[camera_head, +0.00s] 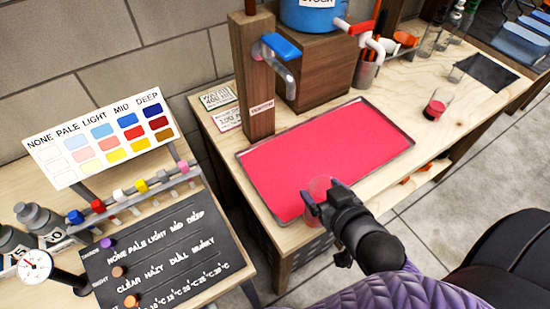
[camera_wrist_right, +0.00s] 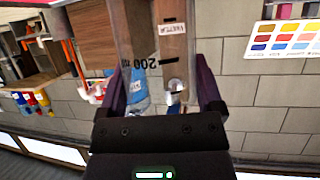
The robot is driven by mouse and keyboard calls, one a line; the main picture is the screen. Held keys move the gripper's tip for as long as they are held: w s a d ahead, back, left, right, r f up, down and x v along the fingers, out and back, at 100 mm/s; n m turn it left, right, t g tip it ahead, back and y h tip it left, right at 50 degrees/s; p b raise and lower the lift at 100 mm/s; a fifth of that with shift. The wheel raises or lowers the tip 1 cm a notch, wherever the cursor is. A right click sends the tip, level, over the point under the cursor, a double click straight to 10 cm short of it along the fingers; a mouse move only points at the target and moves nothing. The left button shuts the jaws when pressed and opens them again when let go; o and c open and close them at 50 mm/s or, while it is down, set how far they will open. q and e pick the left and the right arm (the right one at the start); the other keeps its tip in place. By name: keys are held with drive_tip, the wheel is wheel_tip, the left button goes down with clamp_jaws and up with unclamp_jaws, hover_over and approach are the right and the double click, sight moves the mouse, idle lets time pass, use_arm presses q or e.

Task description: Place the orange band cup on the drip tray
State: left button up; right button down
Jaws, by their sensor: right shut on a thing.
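The drip tray (camera_head: 330,150) is a wide, metal-rimmed tray with a bright pink-red surface on the wooden bench. My right gripper (camera_head: 320,204) is at the tray's front edge, shut on a clear cup (camera_head: 319,187). In the right wrist view the clear cup (camera_wrist_right: 150,45) is between the two fingers (camera_wrist_right: 163,80) and bears a "200" mark. I cannot make out an orange band on it, and the fingers hide part of it. I cannot tell whether its base touches the tray. My left gripper is not in view.
A wooden post (camera_head: 255,80) with a blue-handled tap (camera_head: 280,48) stands at the tray's back left. A cup with red liquid (camera_head: 436,104) stands on the bench to the right. A colour chart (camera_head: 103,138) and a dark board (camera_head: 155,250) are at left. Most of the tray is clear.

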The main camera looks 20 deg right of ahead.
drive_tip(key=w+f+b, duration=0.1)
drive_tip(key=w+b, duration=0.1)
drive_tip(key=w, duration=0.6)
drive_tip(key=w+f+b, duration=0.2)
drive_tip(key=w+b, duration=0.1)
drive_tip(key=w, duration=0.6)
drive_tip(key=shift+d+f, duration=0.25)
drive_tip(key=shift+d, duration=0.2)
drive_tip(key=shift+f, duration=0.1)
unclamp_jaws()
drive_tip(key=p+v, duration=0.4)
drive_tip(key=v, duration=0.8)
